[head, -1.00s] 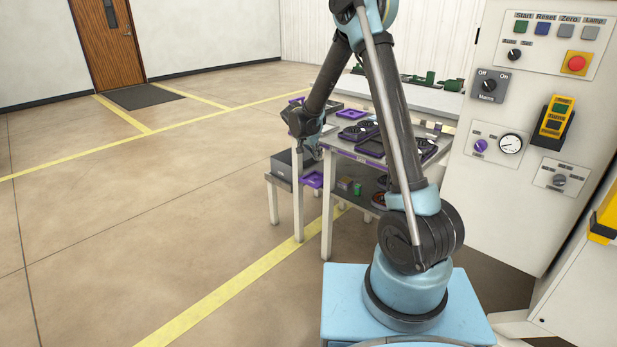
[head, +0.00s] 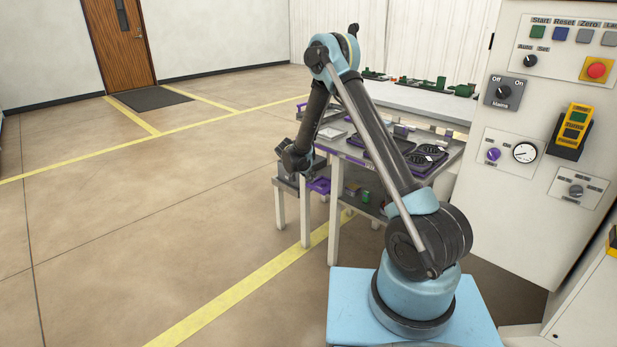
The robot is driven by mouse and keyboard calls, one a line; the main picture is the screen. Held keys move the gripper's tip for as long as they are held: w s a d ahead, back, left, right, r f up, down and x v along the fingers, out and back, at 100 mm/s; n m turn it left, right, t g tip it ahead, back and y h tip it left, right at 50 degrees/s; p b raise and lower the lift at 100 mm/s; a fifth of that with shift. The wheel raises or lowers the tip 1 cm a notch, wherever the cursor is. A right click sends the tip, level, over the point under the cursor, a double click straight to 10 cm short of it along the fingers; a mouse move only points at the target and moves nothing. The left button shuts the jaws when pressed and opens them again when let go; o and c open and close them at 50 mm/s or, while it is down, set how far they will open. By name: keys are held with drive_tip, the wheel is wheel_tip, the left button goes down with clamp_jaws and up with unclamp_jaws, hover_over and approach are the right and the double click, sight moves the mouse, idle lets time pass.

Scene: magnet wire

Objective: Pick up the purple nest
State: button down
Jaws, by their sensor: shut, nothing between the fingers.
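Several purple pieces are in the head view, and I cannot tell which is the nest. A small purple tray (head: 320,186) sits on the low grey stand left of the table. A larger purple tray with black round parts (head: 425,160) lies on the table top. A small upright purple piece (head: 401,131) stands behind it. My gripper (head: 289,176) hangs at the end of my arm, above the low stand and left of the small tray. It is small and dark here; its fingers look shut and empty.
The table (head: 335,151) has a lower shelf holding a green block (head: 366,197) and other small parts. A bench (head: 425,101) with green parts stands behind. A control cabinet (head: 510,180) is at the right. The floor at the left is open.

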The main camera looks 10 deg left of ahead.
sight(317, 186)
drive_tip(key=shift+x, duration=2.6)
drive_tip(key=shift+s+a, duration=0.45)
drive_tip(key=shift+s, duration=0.25)
drive_tip(key=shift+r, duration=0.1)
